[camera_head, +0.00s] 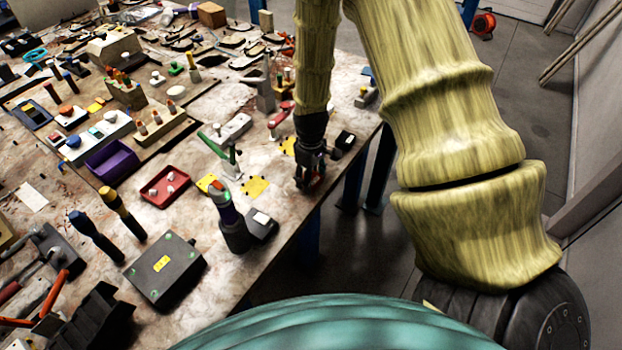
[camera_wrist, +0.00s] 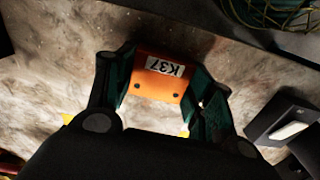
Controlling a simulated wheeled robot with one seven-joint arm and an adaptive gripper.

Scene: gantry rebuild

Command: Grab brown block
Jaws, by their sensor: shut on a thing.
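My gripper (camera_head: 310,182) is over the right edge of the workbench (camera_head: 285,205) in the head view, pointing down. In the wrist view my gripper (camera_wrist: 160,75) has its two dark green fingers on either side of an orange-brown block (camera_wrist: 157,88). The fingers are shut on this block. It has a white label reading K37 and two dark dots on its face. In the head view the gripper mostly hides the held block. A separate brown block (camera_head: 211,14) sits at the far back of the bench, well away from my gripper.
A black box (camera_head: 344,140) lies close right of my gripper, near the bench edge. A red tray (camera_head: 165,186), purple bin (camera_head: 111,158) and dark bottle-like tool (camera_head: 231,222) stand to the left. The bench is crowded; open floor (camera_head: 415,220) lies beyond its right edge.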

